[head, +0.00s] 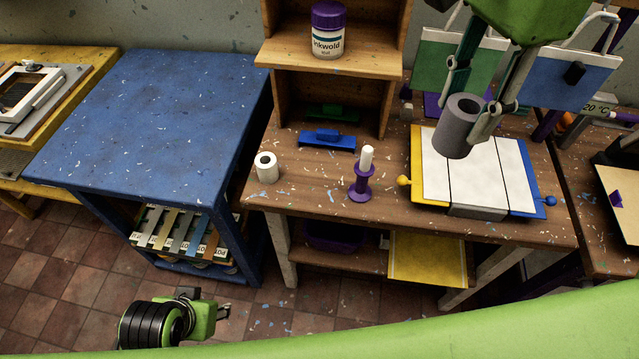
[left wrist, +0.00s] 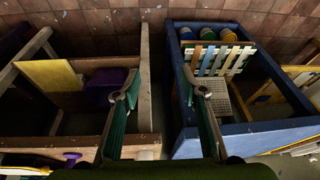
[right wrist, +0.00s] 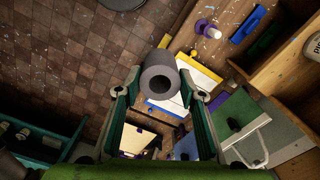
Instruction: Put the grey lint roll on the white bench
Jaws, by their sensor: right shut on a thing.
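The grey lint roll (head: 456,135) is a hollow dark-grey cylinder, held upright but slightly tilted above the white-panelled board on the brown bench. My right gripper (head: 472,108) is shut on it; the roll (right wrist: 160,76) also shows between the fingers in the right wrist view. My left gripper (head: 224,312) is low at the lower left, over the floor. Its fingers stand apart and empty in the left wrist view (left wrist: 160,95). No plainly white bench shows; the brown-topped bench (head: 310,188) has pale legs.
The white-panelled board (head: 465,165) has blue and yellow edges. A white roll (head: 266,168), a purple stand (head: 361,184) and a blue tool (head: 327,141) share the brown bench. A blue table (head: 160,110) with a mostly clear top stands left. Shelves with an ink jar (head: 328,32) rise behind.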

